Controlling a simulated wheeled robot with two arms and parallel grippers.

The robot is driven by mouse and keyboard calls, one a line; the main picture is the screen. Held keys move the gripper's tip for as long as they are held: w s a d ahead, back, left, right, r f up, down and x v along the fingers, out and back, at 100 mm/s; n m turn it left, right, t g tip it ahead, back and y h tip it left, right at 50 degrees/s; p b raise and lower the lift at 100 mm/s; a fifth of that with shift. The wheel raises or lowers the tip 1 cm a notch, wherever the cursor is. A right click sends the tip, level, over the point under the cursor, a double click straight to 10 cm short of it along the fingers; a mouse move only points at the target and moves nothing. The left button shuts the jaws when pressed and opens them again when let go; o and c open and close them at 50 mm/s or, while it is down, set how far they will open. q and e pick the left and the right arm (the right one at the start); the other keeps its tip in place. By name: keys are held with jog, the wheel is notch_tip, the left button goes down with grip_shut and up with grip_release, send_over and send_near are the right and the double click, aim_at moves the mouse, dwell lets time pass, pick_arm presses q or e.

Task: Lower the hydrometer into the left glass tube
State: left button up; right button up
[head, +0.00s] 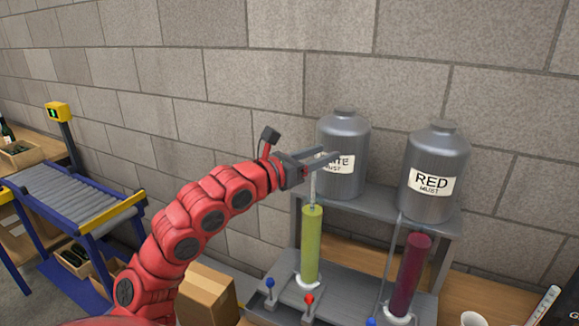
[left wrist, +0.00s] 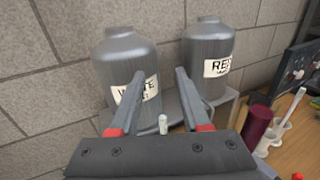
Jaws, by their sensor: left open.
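The left glass tube (head: 311,245) stands upright and is filled with yellow-green liquid. The pale, slim hydrometer (head: 313,188) is upright at its mouth, with its upper part above the rim. How far it reaches inside cannot be seen. My left gripper (head: 322,160) is above the tube, around the top of the hydrometer, with its fingers apart. In the left wrist view, the hydrometer's pale top (left wrist: 163,124) shows between the open fingers (left wrist: 158,100); the left tube is hidden below the gripper. My right gripper is not in view.
The grey WHITE MUST tank (head: 345,135) stands close behind the gripper. The RED MUST tank (head: 433,170) and dark red tube (head: 410,275) are to the right. Lever taps (head: 309,300) stand in front. A roller conveyor (head: 70,195) and cardboard box (head: 207,292) are left.

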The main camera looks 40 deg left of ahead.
pick_arm(q)
jog(key=s+a+b, duration=0.3)
jog(key=s+b, duration=0.1)
jog(key=s, duration=1.2)
